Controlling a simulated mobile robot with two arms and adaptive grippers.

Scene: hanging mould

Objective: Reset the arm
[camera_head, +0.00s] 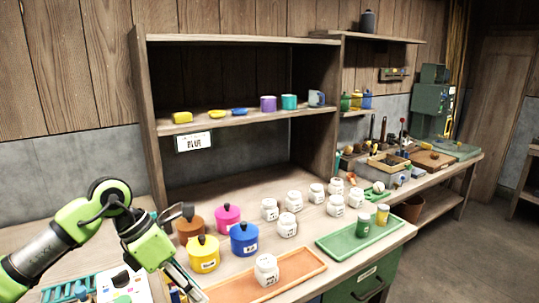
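My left arm comes in from the left, green and grey. Its gripper (184,286) points down at the front edge of the workbench, left of the orange tray (288,280). The fingers are dark, small and partly cut off by the bottom edge, so I cannot tell whether they are apart, and nothing is clearly seen between them. My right arm and gripper are not in view.
Brown, pink, yellow (204,254) and blue (244,239) pots stand close behind the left gripper. A white jar (266,269) stands on the orange tray. Several white jars stand farther back. A green tray (345,241) holds two small cans. A wooden shelf (250,117) rises behind.

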